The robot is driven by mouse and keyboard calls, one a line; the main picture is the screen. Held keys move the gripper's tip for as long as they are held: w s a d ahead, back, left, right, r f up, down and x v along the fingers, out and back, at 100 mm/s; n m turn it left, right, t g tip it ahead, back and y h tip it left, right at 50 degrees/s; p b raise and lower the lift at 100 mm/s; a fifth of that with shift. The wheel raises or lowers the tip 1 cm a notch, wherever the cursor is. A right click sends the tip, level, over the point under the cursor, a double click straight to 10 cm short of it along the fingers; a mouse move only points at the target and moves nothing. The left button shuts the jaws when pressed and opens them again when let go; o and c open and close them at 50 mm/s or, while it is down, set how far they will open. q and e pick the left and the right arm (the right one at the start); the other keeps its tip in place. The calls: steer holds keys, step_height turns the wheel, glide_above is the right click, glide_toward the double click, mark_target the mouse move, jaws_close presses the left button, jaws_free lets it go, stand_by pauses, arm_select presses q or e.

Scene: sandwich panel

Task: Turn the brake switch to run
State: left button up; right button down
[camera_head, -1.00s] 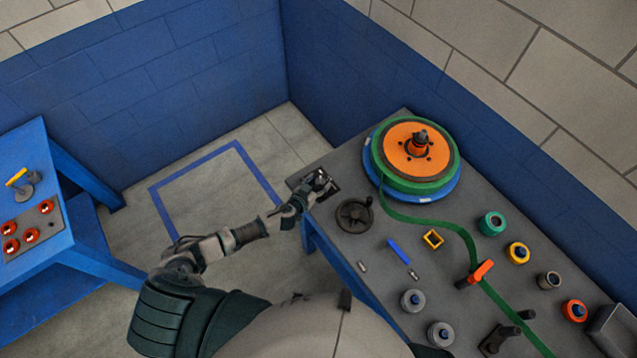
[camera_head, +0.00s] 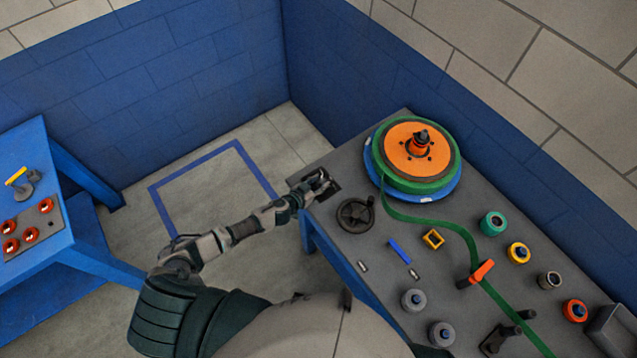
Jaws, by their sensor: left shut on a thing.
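My left gripper (camera_head: 322,182) is at the far left corner of the grey bench top (camera_head: 340,262). It is shut on a small part over a dark square plate (camera_head: 331,190), which looks like the brake switch. The gripper covers most of the switch, so its handle and its setting cannot be read. My right gripper is not in view.
Right of the gripper are a dark handwheel (camera_head: 355,214) and a reel with an orange disc (camera_head: 400,138) and green strap (camera_head: 455,228). An orange-handled lever (camera_head: 482,271), several round knobs and a grey box (camera_head: 612,328) stand further right. A blue table (camera_head: 75,225) is at left.

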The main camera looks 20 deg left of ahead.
arm_select(q)
steer(key=m, duration=0.1)
steer(key=g+h, duration=0.1)
steer(key=m+h, duration=0.1)
steer(key=shift+w+a+r+m+p, duration=0.25)
steer(key=shift+m+p, duration=0.05)
steer(key=shift+w+m+g+h, duration=0.1)
steer(key=shift+m+g+h, duration=0.7)
steer(key=shift+m+h, duration=0.1)
steer(key=shift+a+f+m+g+h+b, duration=0.15)
steer(key=shift+m+g+h+b, duration=0.35)
steer(key=shift+m+g+h, duration=0.45)
steer(key=shift+w+m+g+h+b, duration=0.1)
steer(key=shift+m+g+h+b, duration=0.45)
steer(key=shift+m+g+b, duration=0.4)
steer(key=o, duration=1.1)
steer(key=shift+o, duration=0.2)
steer(key=v, duration=1.2)
